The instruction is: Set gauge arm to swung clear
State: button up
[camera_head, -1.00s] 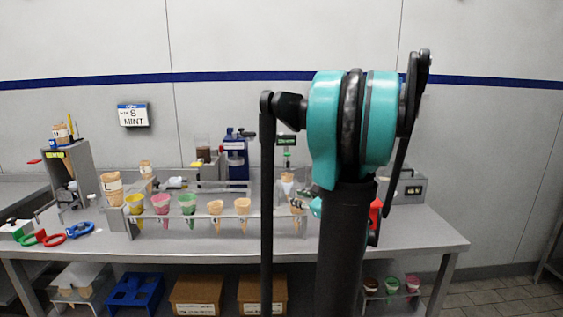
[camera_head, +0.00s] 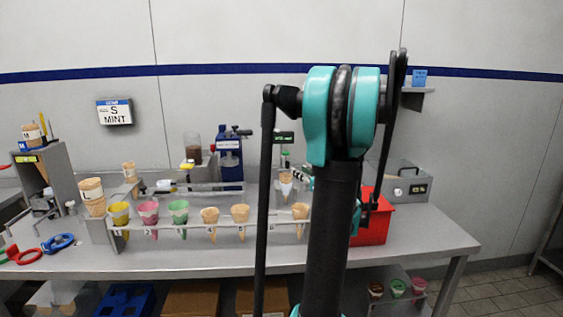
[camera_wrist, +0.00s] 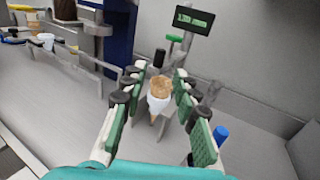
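The gauge stand shows a green-lit display (camera_head: 283,138) at the back of the table, and this display (camera_wrist: 192,18) is also in the wrist view. Below it a green-topped part (camera_wrist: 174,38) sits on a grey bracket; I cannot tell exactly which piece is the gauge arm or how it is turned. A cone with a white sleeve (camera_wrist: 158,92) stands upright under the gauge, and it also shows in the head view (camera_head: 286,188). My gripper (camera_wrist: 157,88) is open, its green-padded fingers apart on either side of the cone in the picture; contact is not visible.
A rack (camera_head: 200,226) with several colored and plain cones stands in front of the gauge. A blue machine (camera_head: 229,160) is left of the gauge.

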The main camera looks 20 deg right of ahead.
jog(key=w, duration=0.4)
jog(key=w+a, duration=0.1)
jog(key=w, duration=0.4)
jog(key=w+a, duration=0.1)
jog(key=w, duration=0.3)
jog(key=shift+w+a, duration=0.15)
jog(key=shift+w, duration=0.2)
grip_shut()
